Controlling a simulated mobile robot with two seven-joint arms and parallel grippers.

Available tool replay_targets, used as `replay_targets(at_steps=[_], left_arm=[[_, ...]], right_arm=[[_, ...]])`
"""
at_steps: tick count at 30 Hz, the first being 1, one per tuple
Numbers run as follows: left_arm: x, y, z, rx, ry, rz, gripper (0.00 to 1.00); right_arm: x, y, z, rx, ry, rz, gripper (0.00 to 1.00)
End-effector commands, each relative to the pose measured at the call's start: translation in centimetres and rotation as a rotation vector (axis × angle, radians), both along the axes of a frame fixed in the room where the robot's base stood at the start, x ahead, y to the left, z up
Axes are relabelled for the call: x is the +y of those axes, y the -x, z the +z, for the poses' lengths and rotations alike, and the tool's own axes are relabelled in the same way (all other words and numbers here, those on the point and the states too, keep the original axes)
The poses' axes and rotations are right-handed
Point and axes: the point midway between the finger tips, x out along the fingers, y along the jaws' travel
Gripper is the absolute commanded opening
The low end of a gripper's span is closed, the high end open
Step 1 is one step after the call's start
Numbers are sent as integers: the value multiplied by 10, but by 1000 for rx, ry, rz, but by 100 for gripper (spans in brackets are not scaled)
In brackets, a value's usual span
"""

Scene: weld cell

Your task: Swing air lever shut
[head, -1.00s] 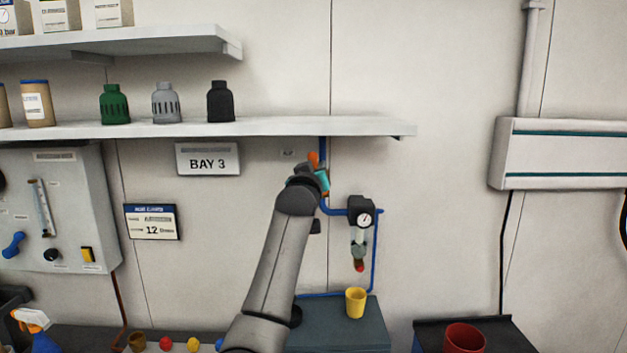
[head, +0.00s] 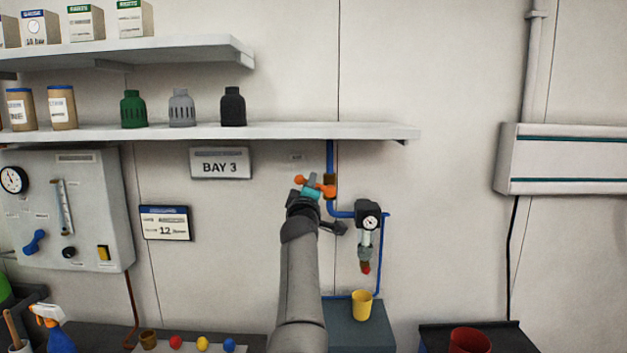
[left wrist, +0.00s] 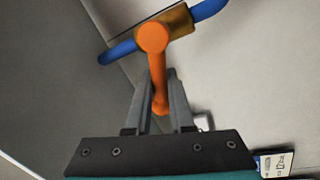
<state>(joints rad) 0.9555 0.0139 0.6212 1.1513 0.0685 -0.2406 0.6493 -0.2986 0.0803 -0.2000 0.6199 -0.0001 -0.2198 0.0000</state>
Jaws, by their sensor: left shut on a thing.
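The orange air lever (head: 328,190) sits on a brass valve body (head: 330,181) on the blue pipe, below the shelf. It lies roughly sideways, across the upright pipe, pointing left. My left gripper (head: 312,188) is at the lever, its fingers shut on it. In the left wrist view, the lever (left wrist: 153,38) runs from its round pivot down between my two grey fingers (left wrist: 158,88). The brass body (left wrist: 178,20) and blue pipe (left wrist: 120,52) show behind it. My right gripper is not in view.
A shelf (head: 300,131) with several bottles and jars juts out just above. A regulator with gauge (head: 368,215) hangs to the right of the valve. A yellow cup (head: 361,304) stands below on a dark box.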

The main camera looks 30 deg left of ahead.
Motion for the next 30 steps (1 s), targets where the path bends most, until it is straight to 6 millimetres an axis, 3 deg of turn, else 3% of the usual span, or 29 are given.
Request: replay_targets(at_steps=[12, 30], left_arm=[[2, 1, -14, -148, 245, -1, 0], [3, 2, -18, -196, 318, 0, 0]], right_arm=[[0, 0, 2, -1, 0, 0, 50], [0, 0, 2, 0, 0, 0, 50]])
